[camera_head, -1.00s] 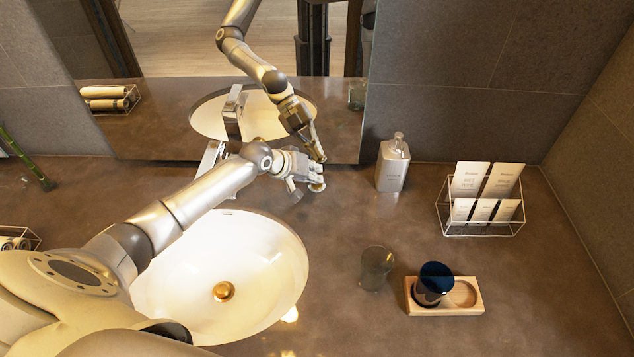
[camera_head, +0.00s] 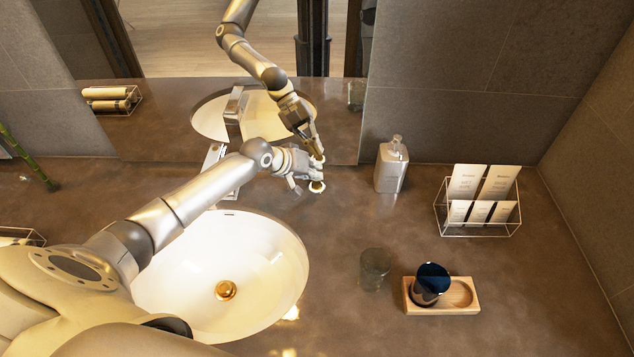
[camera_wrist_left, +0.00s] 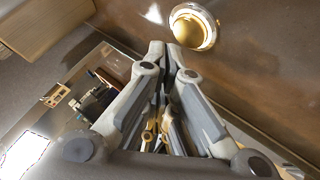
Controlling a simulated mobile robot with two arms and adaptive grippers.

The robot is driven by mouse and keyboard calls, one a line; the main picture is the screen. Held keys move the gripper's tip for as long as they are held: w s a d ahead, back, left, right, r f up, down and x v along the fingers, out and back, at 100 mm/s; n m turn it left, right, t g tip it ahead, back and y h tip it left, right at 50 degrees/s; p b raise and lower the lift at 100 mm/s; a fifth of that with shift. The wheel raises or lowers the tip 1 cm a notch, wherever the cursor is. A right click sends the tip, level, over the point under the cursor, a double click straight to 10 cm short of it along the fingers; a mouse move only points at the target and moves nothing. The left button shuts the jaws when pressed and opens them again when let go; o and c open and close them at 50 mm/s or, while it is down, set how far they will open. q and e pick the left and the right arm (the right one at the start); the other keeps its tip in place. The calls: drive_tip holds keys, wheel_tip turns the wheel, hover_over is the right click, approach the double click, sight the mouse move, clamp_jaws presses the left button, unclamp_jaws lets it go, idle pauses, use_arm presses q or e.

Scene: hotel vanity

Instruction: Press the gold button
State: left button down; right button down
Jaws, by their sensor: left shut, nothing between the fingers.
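The gold button (camera_wrist_left: 194,27), a round gold dome in a pale ring, lies on the brown counter at the top of the left wrist view. In the head view the button (camera_head: 317,187) is a small pale-gold spot on the counter behind the sink, close to the gripper. My left gripper (camera_head: 308,177) is over the counter right beside the button. In the left wrist view its fingertips (camera_wrist_left: 166,47) are together and empty, a little left of and below the button in the picture. I cannot tell whether they touch anything. My right gripper is not in view.
The white sink (camera_head: 280,250) with its faucet (camera_head: 218,178) lies under and beside my left arm. A soap dispenser (camera_head: 391,165) stands right of the gripper, before the mirror.

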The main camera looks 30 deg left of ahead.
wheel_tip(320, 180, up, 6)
drive_tip(key=p, duration=0.5)
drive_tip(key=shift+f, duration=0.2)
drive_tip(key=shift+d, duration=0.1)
